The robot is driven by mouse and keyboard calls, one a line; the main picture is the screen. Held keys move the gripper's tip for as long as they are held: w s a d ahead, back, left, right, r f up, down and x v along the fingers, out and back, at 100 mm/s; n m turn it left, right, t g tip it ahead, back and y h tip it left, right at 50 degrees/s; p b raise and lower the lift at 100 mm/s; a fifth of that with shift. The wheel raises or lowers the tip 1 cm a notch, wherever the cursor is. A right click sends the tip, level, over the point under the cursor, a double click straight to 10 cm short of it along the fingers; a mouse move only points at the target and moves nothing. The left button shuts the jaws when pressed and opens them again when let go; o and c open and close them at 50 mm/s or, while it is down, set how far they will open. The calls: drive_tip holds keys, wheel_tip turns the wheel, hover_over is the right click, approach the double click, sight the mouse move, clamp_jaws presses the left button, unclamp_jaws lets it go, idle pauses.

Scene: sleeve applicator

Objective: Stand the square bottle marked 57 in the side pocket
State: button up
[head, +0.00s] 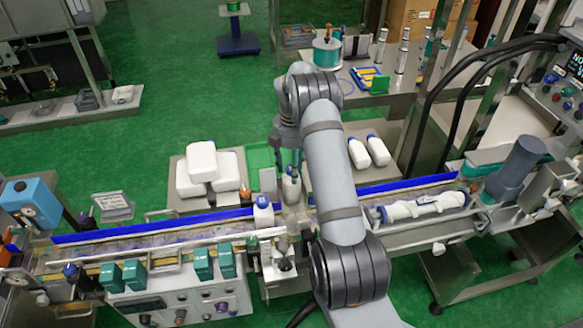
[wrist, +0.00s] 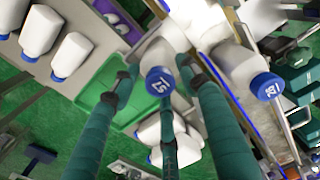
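The square bottle marked 57 is white with a blue cap (wrist: 158,82). It stands about upright under the wrist camera, between my teal fingers. In the head view its body (head: 291,188) shows below my gripper (head: 287,155), by the gap in the blue rail. In the wrist view the fingertips of my gripper (wrist: 158,68) lie against both sides of it, with a third finger below the cap. The bottle's base is hidden, so I cannot tell whether it touches a surface. I cannot make out the side pocket clearly; grey metalwork shows around the bottle.
Another white bottle (head: 264,214), its blue cap (wrist: 267,86) also numbered, stands close by on the conveyor. A green tray (head: 261,157) and stacked white containers (head: 201,160) are behind. Two white bottles (head: 378,151) lie on the right table. Blue rails (head: 150,226) edge the conveyor.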

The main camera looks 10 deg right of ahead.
wheel_tip(320, 180, up, 12)
drive_tip(key=shift+r+b, duration=0.2)
drive_tip(key=shift+b, duration=0.1)
idle(0.4)
